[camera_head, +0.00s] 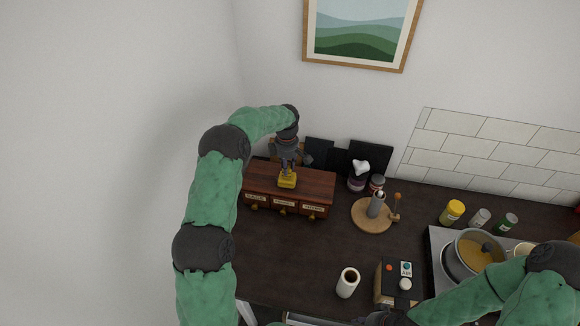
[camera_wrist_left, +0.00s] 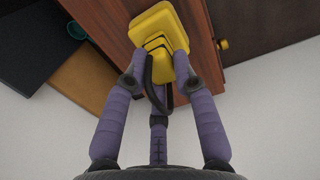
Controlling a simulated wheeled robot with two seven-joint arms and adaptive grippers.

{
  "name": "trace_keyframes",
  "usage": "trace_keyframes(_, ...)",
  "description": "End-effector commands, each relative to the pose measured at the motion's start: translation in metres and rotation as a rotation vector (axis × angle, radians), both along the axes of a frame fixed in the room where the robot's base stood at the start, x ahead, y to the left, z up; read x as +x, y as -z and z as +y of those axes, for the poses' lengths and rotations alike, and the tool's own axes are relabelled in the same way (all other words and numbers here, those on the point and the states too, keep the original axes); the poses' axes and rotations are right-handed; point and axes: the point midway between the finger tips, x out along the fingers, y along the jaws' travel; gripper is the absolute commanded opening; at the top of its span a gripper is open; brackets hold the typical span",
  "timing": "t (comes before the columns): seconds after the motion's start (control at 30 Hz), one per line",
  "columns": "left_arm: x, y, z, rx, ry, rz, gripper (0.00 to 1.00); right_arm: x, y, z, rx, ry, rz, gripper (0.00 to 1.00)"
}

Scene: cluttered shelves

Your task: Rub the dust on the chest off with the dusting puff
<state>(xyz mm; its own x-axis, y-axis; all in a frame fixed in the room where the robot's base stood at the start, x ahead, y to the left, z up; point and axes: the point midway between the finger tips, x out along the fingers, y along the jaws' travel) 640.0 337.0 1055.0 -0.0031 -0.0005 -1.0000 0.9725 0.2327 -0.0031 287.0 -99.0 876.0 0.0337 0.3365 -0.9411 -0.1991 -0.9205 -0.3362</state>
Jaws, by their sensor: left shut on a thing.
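The chest (camera_head: 262,180) is a small reddish-brown wooden box with three labelled drawers and yellow knobs, standing on the dark counter. Its brown top also shows in the left wrist view (camera_wrist_left: 108,18). My left gripper (camera_head: 287,168) is shut on the yellow dusting puff (camera_head: 287,181), which has a dark loop. The puff is over the chest's top, near its front; in the left wrist view the puff (camera_wrist_left: 160,25) appears against the wood. I cannot tell whether it touches. No dust can be made out. My right gripper (camera_head: 385,317) is at the bottom edge, its fingers mostly hidden.
Dark panels (camera_head: 370,158) lean on the wall behind the chest. A white cup (camera_head: 348,283), a boxy appliance (camera_head: 391,284) and a pot (camera_head: 478,250) stand farther right.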

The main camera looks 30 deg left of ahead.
Motion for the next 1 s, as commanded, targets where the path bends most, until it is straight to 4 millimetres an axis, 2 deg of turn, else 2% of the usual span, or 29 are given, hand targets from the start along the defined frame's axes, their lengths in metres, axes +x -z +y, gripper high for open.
trace_keyframes(0.2,-0.004,0.0,0.016,0.0,-0.003,-0.001,0.0,0.0,0.002,0.0,0.0,0.0,0.0,0.4)
trace_keyframes(0.47,-0.005,0.0,0.025,0.0,-0.002,-0.002,0.0,0.0,0.003,0.0,0.0,0.0,0.0,0.4)
trace_keyframes(0.8,-0.011,0.002,0.046,0.0,-0.003,-0.001,0.0,0.0,0.005,0.0,0.0,0.0,-0.001,0.4)
trace_keyframes(1.0,-0.011,0.002,0.048,0.0,-0.001,-0.001,0.0,0.0,0.006,0.0,0.0,0.0,0.001,0.4)
